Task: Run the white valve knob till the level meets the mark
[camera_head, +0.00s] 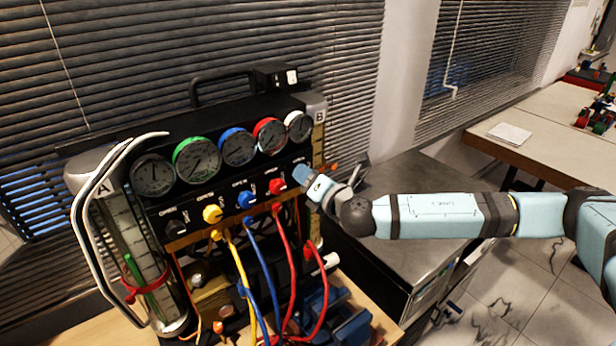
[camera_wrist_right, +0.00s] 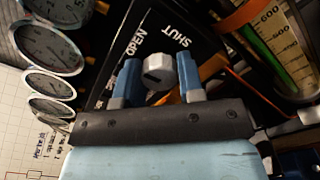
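In the right wrist view the white valve knob (camera_wrist_right: 159,72) sits between the two blue fingers of my right gripper (camera_wrist_right: 160,82). The fingers are very close to its sides; whether they press on it I cannot tell. OPEN and SHUT are printed on the black panel beyond it. In the head view my right gripper (camera_head: 307,177) is at the right end of the knob row and hides the white knob. A scaled tube with a green column (camera_wrist_right: 272,42) is at the upper right of the wrist view, with an orange band across it. My left gripper is not in view.
Yellow (camera_head: 212,214), blue (camera_head: 245,200) and red (camera_head: 277,186) knobs line the panel below several gauges (camera_head: 238,147). Colored hoses hang below. Cylinder A (camera_head: 112,205) has a green column and red marker. A grey-topped cabinet (camera_head: 420,175) stands right, under my right arm.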

